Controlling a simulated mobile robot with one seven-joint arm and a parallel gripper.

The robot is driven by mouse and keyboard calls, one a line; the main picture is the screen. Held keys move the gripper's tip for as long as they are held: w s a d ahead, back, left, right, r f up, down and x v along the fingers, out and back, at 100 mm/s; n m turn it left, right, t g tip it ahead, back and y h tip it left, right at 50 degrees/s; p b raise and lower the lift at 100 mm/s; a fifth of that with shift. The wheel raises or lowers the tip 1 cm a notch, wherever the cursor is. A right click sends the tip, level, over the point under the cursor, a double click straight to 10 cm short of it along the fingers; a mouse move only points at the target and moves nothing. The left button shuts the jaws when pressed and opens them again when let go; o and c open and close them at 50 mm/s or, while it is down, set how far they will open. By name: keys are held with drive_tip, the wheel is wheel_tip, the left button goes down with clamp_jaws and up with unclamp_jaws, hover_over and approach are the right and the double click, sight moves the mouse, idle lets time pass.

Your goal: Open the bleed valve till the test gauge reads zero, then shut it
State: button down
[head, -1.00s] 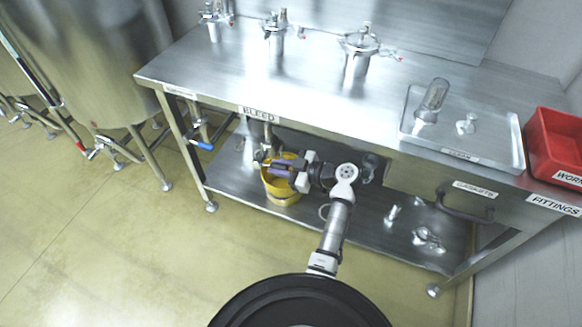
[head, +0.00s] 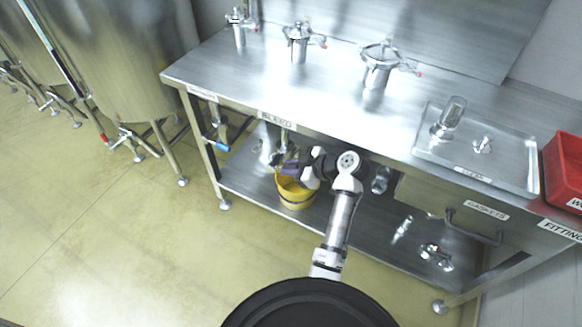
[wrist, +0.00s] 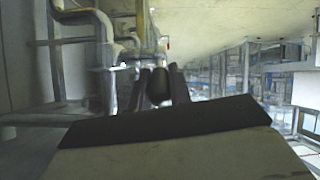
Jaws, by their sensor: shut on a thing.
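The bleed valve (head: 276,159) hangs on a short pipe (head: 285,139) under the bench edge, below the BLEED label (head: 277,118). My gripper (head: 287,167) is at the valve, just right of it, above a yellow bucket (head: 296,201) on the lower shelf. In the wrist view my gripper (wrist: 161,78) is shut on a dark, rounded piece (wrist: 159,92), which looks like the valve handle. Its turn angle cannot be told. Metal pipework (wrist: 112,55) stands just beyond the fingers. I cannot make out a test gauge or its reading.
Lidded steel vessels (head: 378,75) stand on the bench top. A tray (head: 511,165) and red bin (head: 566,165) are at the right. A blue-handled valve (head: 221,146) hangs left of the bleed pipe. The floor before the bench is clear.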

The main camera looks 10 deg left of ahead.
drive_tip(key=c, duration=1.3)
unclamp_jaws()
drive_tip(key=shift+s+d+r+b, duration=0.15)
drive_tip(key=shift+d+b, duration=0.25)
drive_tip(key=shift+d, duration=0.05)
drive_tip(key=s+d+r+b, duration=0.1)
drive_tip(key=s+d+b, duration=0.3)
drive_tip(key=d, duration=0.9)
drive_tip(key=shift+s+r, duration=0.15)
